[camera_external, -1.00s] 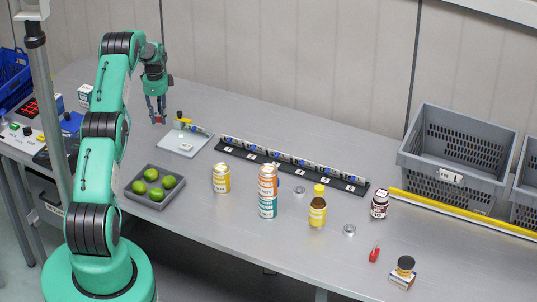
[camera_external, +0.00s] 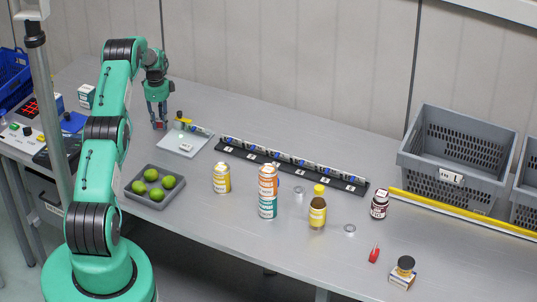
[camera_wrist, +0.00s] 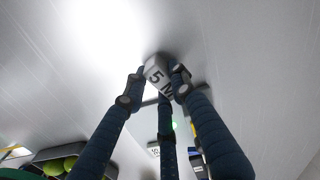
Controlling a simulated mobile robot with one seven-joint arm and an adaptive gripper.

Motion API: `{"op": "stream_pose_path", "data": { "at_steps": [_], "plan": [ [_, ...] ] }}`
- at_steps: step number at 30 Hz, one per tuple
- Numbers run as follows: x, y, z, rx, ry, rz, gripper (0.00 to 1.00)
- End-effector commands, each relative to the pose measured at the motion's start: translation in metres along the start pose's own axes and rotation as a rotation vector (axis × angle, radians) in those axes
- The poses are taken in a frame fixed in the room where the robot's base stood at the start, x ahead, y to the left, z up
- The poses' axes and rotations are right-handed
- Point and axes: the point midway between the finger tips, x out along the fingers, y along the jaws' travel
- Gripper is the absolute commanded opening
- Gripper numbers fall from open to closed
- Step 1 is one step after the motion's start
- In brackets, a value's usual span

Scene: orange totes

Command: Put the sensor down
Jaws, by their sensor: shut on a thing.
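The sensor (camera_wrist: 157,71) is a small grey-white block with dark lettering in the wrist view. My gripper (camera_wrist: 155,88) is shut on it, with the fingers around it. In the external view my gripper (camera_external: 159,121) points down close above the grey table (camera_external: 330,140) at the back left, just left of a light square plate (camera_external: 178,148). A little reddish colour shows between the fingertips there. The external view does not clearly show whether the sensor touches the table.
A yellow-topped item (camera_external: 180,121) stands beside my gripper at the plate. A grey tray of green fruit (camera_external: 152,200) lies in front. Bare table lies behind the rack.

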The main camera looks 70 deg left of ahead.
Motion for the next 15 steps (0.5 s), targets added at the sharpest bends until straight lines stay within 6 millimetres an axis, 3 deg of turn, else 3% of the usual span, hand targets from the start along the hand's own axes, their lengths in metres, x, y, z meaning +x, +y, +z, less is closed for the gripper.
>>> {"op": "stream_pose_path", "data": {
  "at_steps": [15],
  "plan": [
    [0.0061, -0.0004, 0.0, 0.0, 0.0, -0.001, 0.0]
  ]
}}
